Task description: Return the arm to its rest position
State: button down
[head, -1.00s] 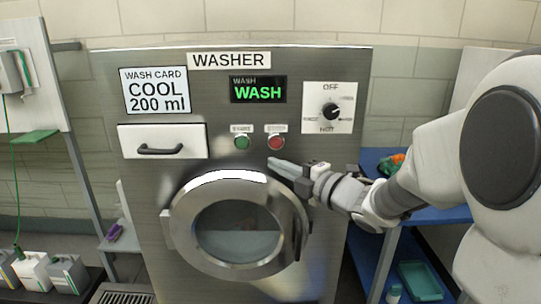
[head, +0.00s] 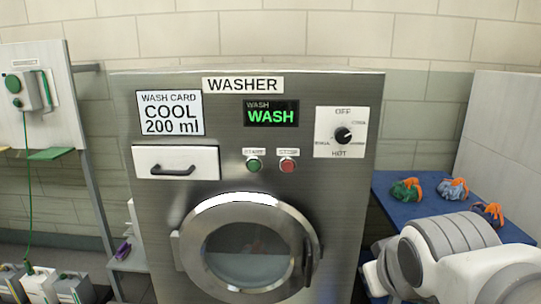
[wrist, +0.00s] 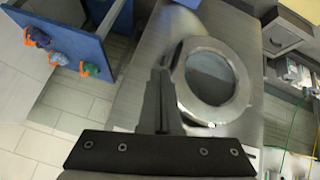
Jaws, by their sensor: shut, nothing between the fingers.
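My gripper shows in the wrist view (wrist: 163,68) with its dark fingers together and nothing between them. In the head view my arm is at the lower right, folded low beside the washer (head: 330,200); I cannot make out the fingertips clearly there. The washer is a grey steel machine. Its round door (head: 195,235) is closed, and the display (head: 271,114) reads WASH in green. The drawer (head: 176,162) is shut. In the wrist view the round door (wrist: 243,92) lies right of the fingers, apart from them.
A blue table (head: 388,206) at the right holds a green bag (head: 406,190), a blue-grey bag (head: 452,188) and another bag (head: 489,211), all with orange straps. Bare floor (wrist: 75,120) shows in the wrist view.

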jog(key=s+a+f+m+g+y, duration=0.1)
jog(key=s+a+f+m+g, duration=0.15)
jog(key=s, duration=0.45)
notch_tip(320, 180, up, 16)
jog(key=p, duration=1.5)
jog(key=shift+f, duration=0.1)
dwell(5.0)
